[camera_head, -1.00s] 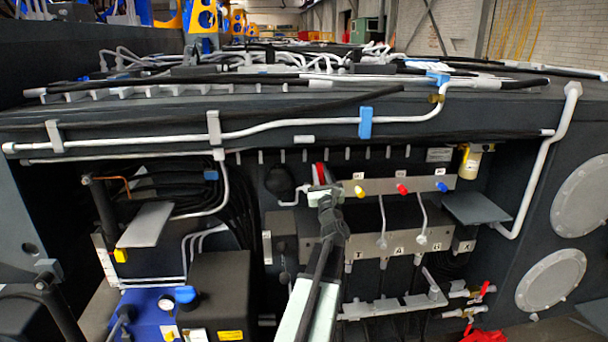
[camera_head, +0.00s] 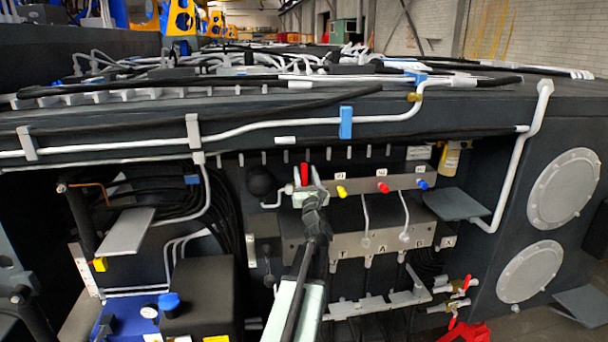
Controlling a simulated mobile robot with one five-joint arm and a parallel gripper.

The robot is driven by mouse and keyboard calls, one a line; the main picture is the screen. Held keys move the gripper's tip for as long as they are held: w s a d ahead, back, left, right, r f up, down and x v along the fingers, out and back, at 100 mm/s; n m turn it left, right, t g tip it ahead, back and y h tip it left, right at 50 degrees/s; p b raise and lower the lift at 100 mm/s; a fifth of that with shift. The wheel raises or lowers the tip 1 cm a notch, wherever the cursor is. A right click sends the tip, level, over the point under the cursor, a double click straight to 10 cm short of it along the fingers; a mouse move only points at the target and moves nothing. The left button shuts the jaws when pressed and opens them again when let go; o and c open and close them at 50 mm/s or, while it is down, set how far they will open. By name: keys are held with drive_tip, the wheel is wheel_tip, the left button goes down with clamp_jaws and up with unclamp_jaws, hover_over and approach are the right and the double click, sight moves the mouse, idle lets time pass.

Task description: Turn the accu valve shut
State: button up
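The accu valve appears as a red handle (camera_head: 304,174) beside a round black accumulator (camera_head: 261,182), at the left end of the grey manifold plate. The handle stands roughly upright in the head view. My gripper (camera_head: 306,178) is at the handle, with one pale finger on each side of it in the picture. The fingers look spread, with a gap beside the handle. I cannot tell whether they touch it or how deep it sits between them. The valve body is hidden behind my gripper.
Yellow, red and blue knobs (camera_head: 382,188) line the plate right of my gripper. A grey shelf (camera_head: 455,204) juts out farther right. Small red-handled valves (camera_head: 464,286) sit low at the right. White pipes (camera_head: 270,129) and hoses run above. A black box (camera_head: 203,300) stands lower left.

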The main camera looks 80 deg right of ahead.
drive_tip(key=b+v, duration=0.3)
drive_tip(key=v, duration=0.4)
drive_tip(key=shift+a, duration=0.35)
drive_tip(key=shift+s+f, duration=0.1)
